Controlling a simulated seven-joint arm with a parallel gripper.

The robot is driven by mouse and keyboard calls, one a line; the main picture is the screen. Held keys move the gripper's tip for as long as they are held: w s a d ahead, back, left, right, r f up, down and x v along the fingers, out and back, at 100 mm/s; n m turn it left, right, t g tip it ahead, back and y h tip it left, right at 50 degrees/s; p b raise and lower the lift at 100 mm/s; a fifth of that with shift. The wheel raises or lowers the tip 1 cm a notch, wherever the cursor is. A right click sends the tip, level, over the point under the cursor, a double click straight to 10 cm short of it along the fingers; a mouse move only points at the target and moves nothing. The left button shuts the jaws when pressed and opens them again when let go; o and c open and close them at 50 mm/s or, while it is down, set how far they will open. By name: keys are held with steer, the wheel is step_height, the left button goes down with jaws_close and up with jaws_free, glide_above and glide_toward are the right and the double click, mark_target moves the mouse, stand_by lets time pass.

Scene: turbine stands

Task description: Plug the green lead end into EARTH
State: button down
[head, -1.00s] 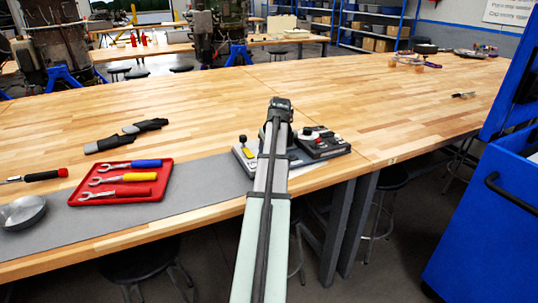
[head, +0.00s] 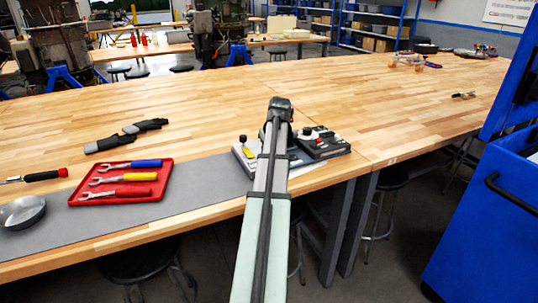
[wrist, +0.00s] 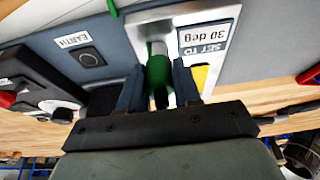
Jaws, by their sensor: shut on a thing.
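In the wrist view my gripper (wrist: 158,88) is shut on the green lead end (wrist: 158,72), with one dark finger on each side of it. The green lead end is in front of a pale plate, and I cannot tell whether it touches it. The EARTH label (wrist: 75,40) appears upside down on a grey panel to the left, with the dark square EARTH socket (wrist: 91,59) below it. The socket looks empty, and the lead end is apart from it, to its right. In the head view my arm hides the gripper and the lead.
An upside-down "SET TO 30 deg" label (wrist: 206,36) and a yellow part (wrist: 200,76) are right of the lead end. In the head view, a dark unit with knobs (head: 322,146) stands beside my arm. A red tool tray (head: 122,198) lies left on the grey mat (head: 200,188).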

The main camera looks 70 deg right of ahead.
steer(key=shift+r, duration=0.7)
steer(key=shift+r, duration=1.4)
steer(key=s+d, duration=0.7)
steer(key=d, duration=0.2)
steer(key=shift+w+a+f, duration=0.1)
steer(key=shift+a+f, duration=0.05)
steer(key=shift+f, duration=1.8)
steer(key=shift+f, duration=1.05)
steer(key=shift+a+f, duration=0.1)
steer(key=shift+f, duration=0.15)
